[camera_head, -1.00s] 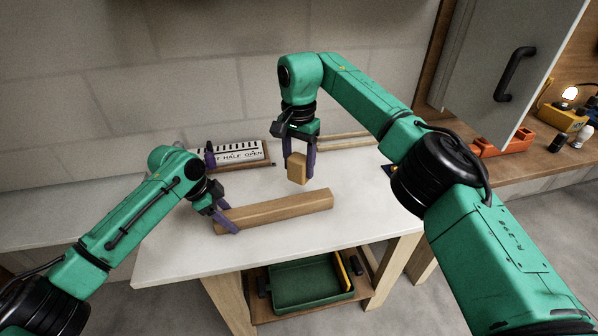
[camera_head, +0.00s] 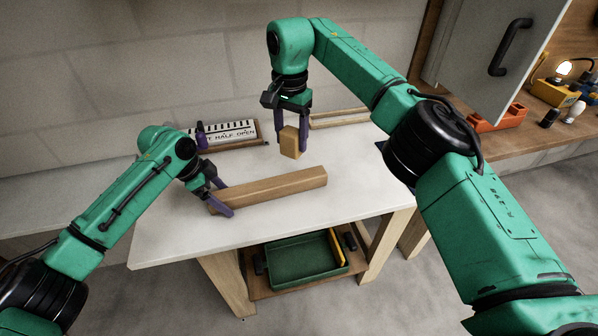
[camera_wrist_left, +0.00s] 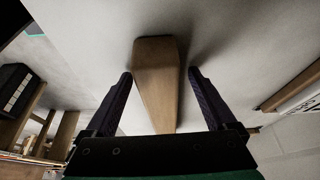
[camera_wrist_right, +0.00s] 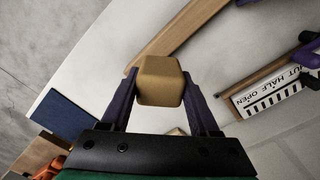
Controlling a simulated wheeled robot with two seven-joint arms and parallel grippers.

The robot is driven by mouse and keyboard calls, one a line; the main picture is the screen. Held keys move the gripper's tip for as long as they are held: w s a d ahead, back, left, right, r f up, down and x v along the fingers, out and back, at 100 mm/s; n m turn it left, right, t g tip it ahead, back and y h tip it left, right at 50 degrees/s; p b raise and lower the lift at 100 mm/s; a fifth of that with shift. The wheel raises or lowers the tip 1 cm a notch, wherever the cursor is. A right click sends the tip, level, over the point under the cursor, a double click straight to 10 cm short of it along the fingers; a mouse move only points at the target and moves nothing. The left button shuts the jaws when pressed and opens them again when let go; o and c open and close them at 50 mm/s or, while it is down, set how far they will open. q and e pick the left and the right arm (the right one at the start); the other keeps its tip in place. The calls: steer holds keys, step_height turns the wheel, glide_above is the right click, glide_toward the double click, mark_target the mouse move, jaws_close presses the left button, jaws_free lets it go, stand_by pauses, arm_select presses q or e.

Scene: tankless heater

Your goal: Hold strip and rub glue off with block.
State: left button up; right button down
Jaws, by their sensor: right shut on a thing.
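The wooden strip (camera_head: 275,189) lies on the white table, angled up to the right. My left gripper (camera_head: 222,199) is at its left end. In the left wrist view the fingers (camera_wrist_left: 160,85) are open on both sides of the strip (camera_wrist_left: 157,75), with gaps visible. My right gripper (camera_head: 290,140) is shut on a small tan block (camera_head: 289,142) and holds it above the table, behind the strip's right half. In the right wrist view the block (camera_wrist_right: 160,82) sits between both fingertips. I cannot make out any glue on the strip.
A labelled rack reading "HALF OPEN" (camera_head: 232,132) stands at the table's back left. Thin wooden sticks (camera_head: 340,118) lie at the back right. A green tray (camera_head: 295,285) is on the shelf below. A dark blue item (camera_wrist_right: 62,112) is near the table edge. The table's front is clear.

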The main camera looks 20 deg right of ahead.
arm_select(q)
steer(key=shift+r, duration=0.1)
steer(key=v, duration=1.1)
steer(key=shift+a+r, duration=0.25)
steer(key=shift+r, duration=0.1)
